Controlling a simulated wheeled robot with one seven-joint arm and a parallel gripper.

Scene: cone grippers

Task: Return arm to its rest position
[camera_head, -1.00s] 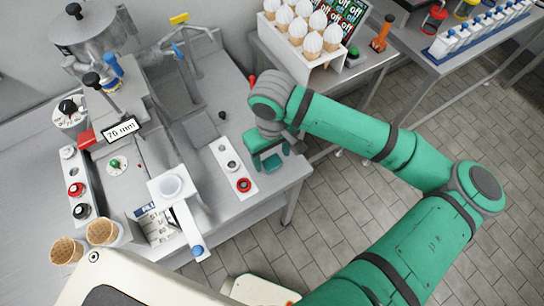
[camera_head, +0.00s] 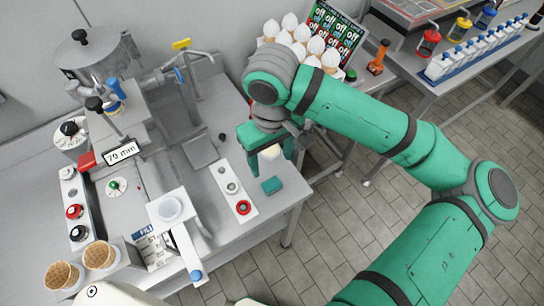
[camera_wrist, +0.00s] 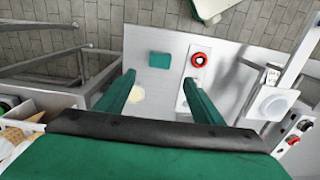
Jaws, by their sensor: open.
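My green arm reaches in from the lower right in the head view. My gripper (camera_head: 270,163) hangs over the right end of the metal table, fingers pointing down. In the wrist view, my gripper (camera_wrist: 160,78) has its two fingers spread wide with nothing held between them. A small teal block (camera_head: 272,185) lies on the table just beyond the fingertips; it also shows in the wrist view (camera_wrist: 159,60). A pale round thing (camera_head: 271,153) shows between the fingers and appears beside the left finger in the wrist view (camera_wrist: 138,95); I cannot tell what it is.
A white button panel (camera_head: 232,188) with a red-ringed button lies left of my gripper. The metal machine (camera_head: 122,120) fills the table's left part. Several white-topped cones (camera_head: 300,35) stand behind my arm. Bottles (camera_head: 470,50) line the right table. Tiled floor (camera_head: 345,225) is open.

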